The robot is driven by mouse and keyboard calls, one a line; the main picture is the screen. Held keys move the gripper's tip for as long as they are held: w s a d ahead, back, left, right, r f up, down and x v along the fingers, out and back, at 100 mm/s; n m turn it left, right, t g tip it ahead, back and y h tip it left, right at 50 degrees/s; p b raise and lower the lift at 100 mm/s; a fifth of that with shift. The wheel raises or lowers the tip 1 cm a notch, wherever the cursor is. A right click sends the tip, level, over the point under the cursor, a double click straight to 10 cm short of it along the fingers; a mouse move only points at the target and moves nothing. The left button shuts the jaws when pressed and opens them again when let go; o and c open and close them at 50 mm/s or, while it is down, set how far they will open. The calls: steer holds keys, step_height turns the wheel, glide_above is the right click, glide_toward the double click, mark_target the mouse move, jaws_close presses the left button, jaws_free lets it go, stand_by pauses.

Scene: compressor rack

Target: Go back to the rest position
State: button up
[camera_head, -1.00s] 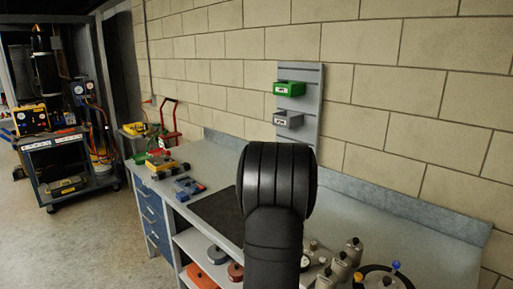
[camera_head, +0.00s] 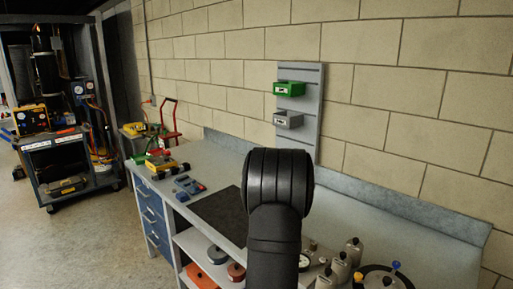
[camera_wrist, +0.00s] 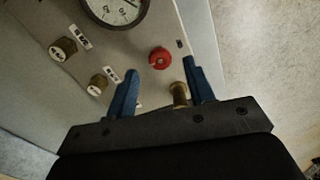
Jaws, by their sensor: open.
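My gripper (camera_wrist: 158,88) shows in the wrist view with its two blue fingers apart and nothing between them gripped. Beyond the fingers is a grey panel (camera_wrist: 130,52) with a round gauge (camera_wrist: 115,8), a red knob (camera_wrist: 160,58) and brass fittings (camera_wrist: 64,49). One brass fitting (camera_wrist: 180,94) shows beside the right finger; I cannot tell how far it is from the finger. In the head view my black arm rises in front of the workbench (camera_head: 222,160), and the gripper itself is hidden there.
A dark mat (camera_head: 222,212) and tools (camera_head: 187,187) lie on the bench. Green (camera_head: 289,88) and grey (camera_head: 288,119) bins hang on a wall panel. Grey bottles (camera_head: 342,268) stand at lower right. A cart (camera_head: 66,165) stands at far left. The floor between is clear.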

step_height(320, 180, down, 4)
steer(key=shift+r, duration=0.15)
steer(key=shift+r+m, duration=0.25)
steer(key=shift+m, duration=0.65)
steer(key=m, duration=1.1)
steer(key=shift+m, duration=0.3)
steer(key=m, duration=0.4)
